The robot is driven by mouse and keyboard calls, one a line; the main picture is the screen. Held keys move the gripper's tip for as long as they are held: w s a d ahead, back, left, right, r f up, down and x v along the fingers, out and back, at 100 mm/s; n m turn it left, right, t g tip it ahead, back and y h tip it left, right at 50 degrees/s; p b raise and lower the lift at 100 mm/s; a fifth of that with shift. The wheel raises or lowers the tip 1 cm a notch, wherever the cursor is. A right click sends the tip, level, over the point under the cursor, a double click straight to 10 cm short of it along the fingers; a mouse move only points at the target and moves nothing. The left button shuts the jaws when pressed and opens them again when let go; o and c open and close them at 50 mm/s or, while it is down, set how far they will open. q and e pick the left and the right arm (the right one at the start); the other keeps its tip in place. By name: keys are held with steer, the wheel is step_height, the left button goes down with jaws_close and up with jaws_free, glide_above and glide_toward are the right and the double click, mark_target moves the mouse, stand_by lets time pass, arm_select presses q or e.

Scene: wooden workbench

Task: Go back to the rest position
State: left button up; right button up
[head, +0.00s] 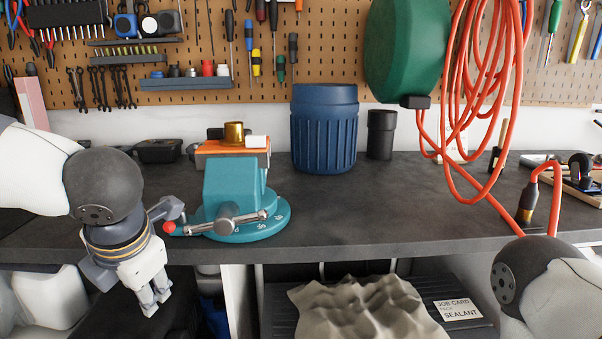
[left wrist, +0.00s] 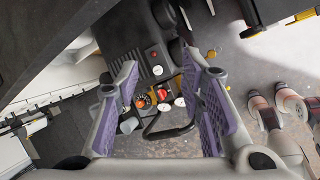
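My left gripper (head: 155,302) hangs in front of the workbench's front edge at the left, fingers pointing down and empty. In the left wrist view its two purple-padded fingers (left wrist: 163,80) stand well apart with nothing held between them. My right arm shows only as a dark joint and white link at the lower right of the head view; its gripper is out of the picture. The dark workbench (head: 350,220) spans the head view.
A teal vise (head: 233,187) with a red-tipped handle stands near the bench edge, close to my left arm. A blue bin (head: 324,130), black cup (head: 381,134) and orange hose (head: 470,110) are behind. A grey crumpled cloth (head: 355,308) lies below the bench top.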

arm_select(q)
steer(key=s+f+m, duration=0.4)
steer(key=f+m, duration=0.5)
steer(key=f, duration=0.3)
steer(key=s+f+m, duration=0.5)
steer(key=f+m, duration=0.3)
steer(key=f, duration=0.4)
steer(key=s+f+m+g+h, duration=0.1)
steer(key=s+f+m+g, duration=0.2)
steer(key=s+m, duration=0.3)
steer(key=s+f+m+g+h, duration=0.1)
steer(key=s+f+m+g, duration=0.2)
steer(key=s, duration=1.3)
step_height(320, 180, down, 2)
steer(key=m, duration=0.4)
steer(key=shift+s+d+m+h, duration=0.2)
steer(key=shift+d+m+h, duration=0.1)
steer(key=shift+d+h, duration=0.1)
